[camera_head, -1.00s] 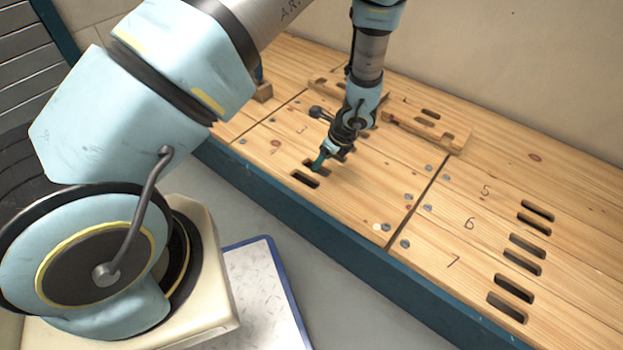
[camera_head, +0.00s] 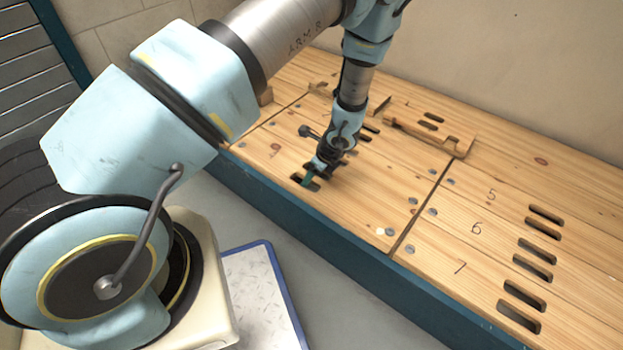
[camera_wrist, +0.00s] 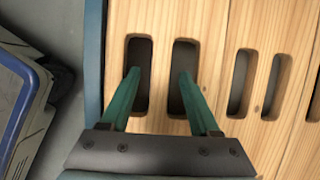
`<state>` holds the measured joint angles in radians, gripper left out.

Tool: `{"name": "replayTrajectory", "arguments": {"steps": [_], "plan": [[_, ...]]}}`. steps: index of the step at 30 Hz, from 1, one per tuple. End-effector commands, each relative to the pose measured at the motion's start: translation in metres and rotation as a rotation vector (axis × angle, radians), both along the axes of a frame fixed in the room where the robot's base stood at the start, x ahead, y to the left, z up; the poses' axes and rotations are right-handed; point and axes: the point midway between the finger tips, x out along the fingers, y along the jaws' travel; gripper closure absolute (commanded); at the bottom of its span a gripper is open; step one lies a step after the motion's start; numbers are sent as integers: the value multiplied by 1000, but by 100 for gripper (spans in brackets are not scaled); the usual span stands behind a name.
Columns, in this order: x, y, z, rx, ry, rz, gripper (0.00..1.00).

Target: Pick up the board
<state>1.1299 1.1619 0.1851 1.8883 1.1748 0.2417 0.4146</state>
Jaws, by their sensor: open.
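The board (camera_head: 345,203) is a pale wooden plank lying flat along the front of the bench top, with a pair of dark rounded slots. In the wrist view the board (camera_wrist: 158,100) shows its two slots side by side, with a strip of wood between them. My gripper (camera_head: 308,181) is over this slot pair and also shows in the wrist view (camera_wrist: 159,76). Its two green fingers are apart, one at each slot, with the wood strip between them. I cannot tell how deep the tips reach. Nothing is held.
More slotted planks (camera_wrist: 275,120) lie behind the board. Planks marked 5, 6 and 7 (camera_head: 477,227) lie to the right. A loose wooden piece (camera_head: 430,132) rests near the wall. The bench's blue front edge (camera_head: 300,225) runs close by.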

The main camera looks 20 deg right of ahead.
Motion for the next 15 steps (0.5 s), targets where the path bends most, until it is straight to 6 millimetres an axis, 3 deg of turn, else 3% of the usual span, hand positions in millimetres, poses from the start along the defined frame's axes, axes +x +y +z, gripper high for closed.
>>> {"name": "replayTrajectory", "arguments": {"steps": [15], "plan": [[0, 0, -5, 0, 0, 0, 38]]}}
